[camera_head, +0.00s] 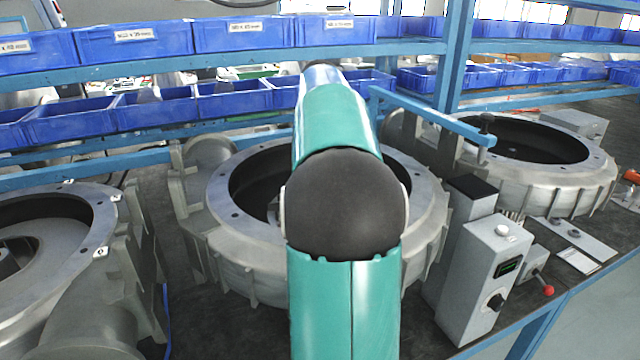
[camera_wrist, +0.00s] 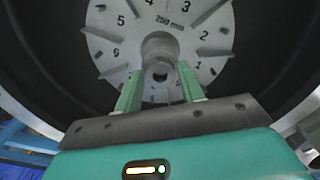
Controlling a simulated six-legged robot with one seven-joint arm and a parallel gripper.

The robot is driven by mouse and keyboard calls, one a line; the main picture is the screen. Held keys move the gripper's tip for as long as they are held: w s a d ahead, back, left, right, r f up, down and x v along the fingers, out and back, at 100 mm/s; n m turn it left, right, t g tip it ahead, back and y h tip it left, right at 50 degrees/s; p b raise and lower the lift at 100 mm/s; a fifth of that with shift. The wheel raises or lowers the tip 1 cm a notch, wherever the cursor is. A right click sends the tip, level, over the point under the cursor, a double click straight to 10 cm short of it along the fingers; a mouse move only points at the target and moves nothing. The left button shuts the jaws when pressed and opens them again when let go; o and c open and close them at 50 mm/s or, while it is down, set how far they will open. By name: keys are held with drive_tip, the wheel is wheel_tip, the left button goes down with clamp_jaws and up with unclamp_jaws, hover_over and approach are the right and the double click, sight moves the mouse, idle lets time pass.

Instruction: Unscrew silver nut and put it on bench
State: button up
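In the wrist view my gripper (camera_wrist: 159,70) has its two green fingers apart, one on each side of a silver hub or nut (camera_wrist: 160,48) at the centre of a grey numbered disc (camera_wrist: 215,45). No clear contact between fingers and the silver part shows. The disc is marked "250 mm" and has radial fins. It sits inside a dark round housing. In the head view my arm reaches over the middle blower housing (camera_head: 232,245) and hides much of its opening. My gripper and the silver part are hidden there.
Another housing (camera_head: 70,205) stands at left and one (camera_head: 560,185) at right. A grey control box (camera_head: 485,270) and a red-knobbed lever (camera_head: 547,290) are on the bench (camera_head: 195,335) at right. A blue beam (camera_head: 430,115) and shelves with blue bins (camera_head: 130,42) are behind.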

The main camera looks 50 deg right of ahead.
drive_tip(key=c, duration=0.7)
drive_tip(key=n, duration=2.1)
drive_tip(key=shift+n, duration=0.4)
drive_tip(key=shift+c, duration=0.6)
drive_tip(key=o, duration=0.8)
drive_tip(key=shift+o, duration=0.2)
